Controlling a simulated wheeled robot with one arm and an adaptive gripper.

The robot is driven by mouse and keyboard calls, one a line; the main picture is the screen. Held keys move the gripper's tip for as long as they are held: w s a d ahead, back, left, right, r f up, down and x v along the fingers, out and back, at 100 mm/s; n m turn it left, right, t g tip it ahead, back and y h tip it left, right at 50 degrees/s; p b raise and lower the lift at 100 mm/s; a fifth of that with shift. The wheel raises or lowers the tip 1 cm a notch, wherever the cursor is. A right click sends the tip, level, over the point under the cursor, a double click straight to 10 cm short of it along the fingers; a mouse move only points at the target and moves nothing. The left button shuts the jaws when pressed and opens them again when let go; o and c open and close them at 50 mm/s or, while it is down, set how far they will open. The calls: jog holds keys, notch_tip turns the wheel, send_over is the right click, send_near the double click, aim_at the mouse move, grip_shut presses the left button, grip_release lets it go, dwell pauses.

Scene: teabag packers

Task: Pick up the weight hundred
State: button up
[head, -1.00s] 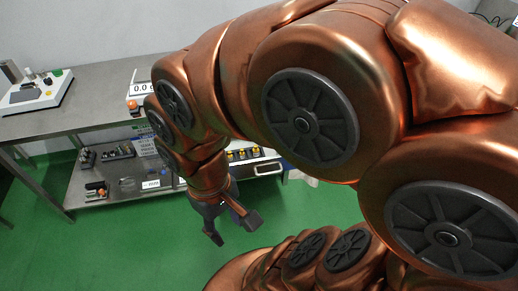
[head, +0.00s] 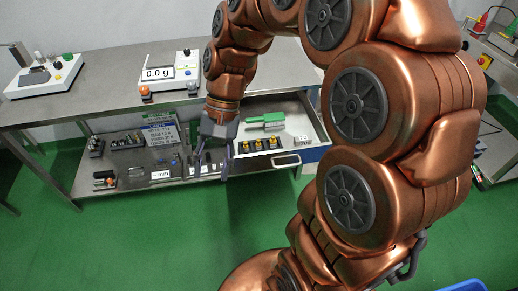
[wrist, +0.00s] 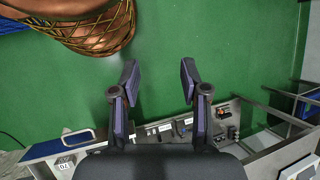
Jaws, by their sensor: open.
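Which piece is the weight hundred I cannot tell; no readable marking singles it out. Several small black-and-yellow weights (head: 258,145) stand in a row in the open drawer (head: 316,128) under the bench, in the head view. My gripper (head: 210,168) is open and empty, pointing down in front of the lower shelf, to the left of the drawer in the picture. In the wrist view my gripper (wrist: 160,82) shows its two fingers spread with only green floor between the tips. The drawer's blue-edged front (wrist: 58,145) shows at the lower left there; the weights are not visible in it.
A green-handled brush (head: 265,119) lies in the drawer. A scale (head: 172,75) reading 0.0 g and another device (head: 42,76) stand on the steel bench. The lower shelf (head: 100,207) holds several small items. Green floor in front is clear.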

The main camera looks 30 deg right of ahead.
jog(key=w+d+f+m+y+b, duration=0.2)
jog(key=w, duration=0.4)
jog(key=w+d+f+m+y+b, duration=0.1)
jog(key=w+d+f+m+y, duration=0.1)
jog(key=w, duration=0.3)
jog(key=m+t+y+b, duration=0.4)
jog(key=m+t+b, duration=0.4)
jog(key=m, duration=0.5)
send_near(258, 140)
jog(key=shift+x, duration=1.2)
jog(key=shift+h, duration=0.3)
jog(key=shift+x, duration=3.85)
jog(key=shift+f, duration=0.1)
grip_shut()
